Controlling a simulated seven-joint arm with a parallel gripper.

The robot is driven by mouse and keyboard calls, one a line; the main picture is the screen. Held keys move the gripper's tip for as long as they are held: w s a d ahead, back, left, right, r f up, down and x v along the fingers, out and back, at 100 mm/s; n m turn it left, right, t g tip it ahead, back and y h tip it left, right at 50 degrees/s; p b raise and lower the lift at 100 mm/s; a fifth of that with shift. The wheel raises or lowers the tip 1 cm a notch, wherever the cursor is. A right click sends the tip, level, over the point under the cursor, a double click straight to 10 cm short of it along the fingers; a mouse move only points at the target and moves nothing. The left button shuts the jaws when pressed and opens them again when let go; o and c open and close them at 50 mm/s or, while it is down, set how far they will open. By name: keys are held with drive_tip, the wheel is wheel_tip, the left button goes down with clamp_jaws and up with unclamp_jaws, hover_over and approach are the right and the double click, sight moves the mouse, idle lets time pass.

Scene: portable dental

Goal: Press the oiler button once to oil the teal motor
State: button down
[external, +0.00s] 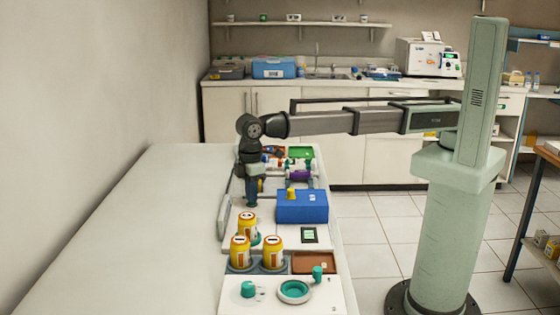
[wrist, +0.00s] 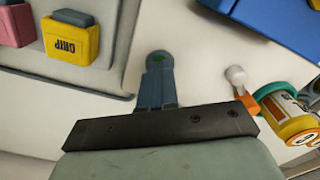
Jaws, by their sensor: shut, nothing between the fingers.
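My gripper (external: 252,196) points down over the white bench station, left of the blue box, and it is shut with nothing held. In the wrist view its blue-grey fingers (wrist: 158,82) are together, and a small round grey part with a green centre (wrist: 158,57) shows at their tips. I cannot tell whether the tips touch it or whether it is the oiler button. The blue box (external: 302,207) has a yellow knob (external: 291,193) on top; part of the box (wrist: 265,22) shows at the wrist view's upper right. I cannot identify the teal motor for certain.
Yellow-orange cans (external: 240,252) stand in front of my gripper; one (wrist: 292,118) shows at the wrist view's right, near a white-tipped orange part (wrist: 238,82). A yellow lettered block (wrist: 70,38) is at upper left. The left bench (external: 165,225) is clear.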

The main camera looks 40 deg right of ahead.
drive_tip(key=shift+r, duration=3.5)
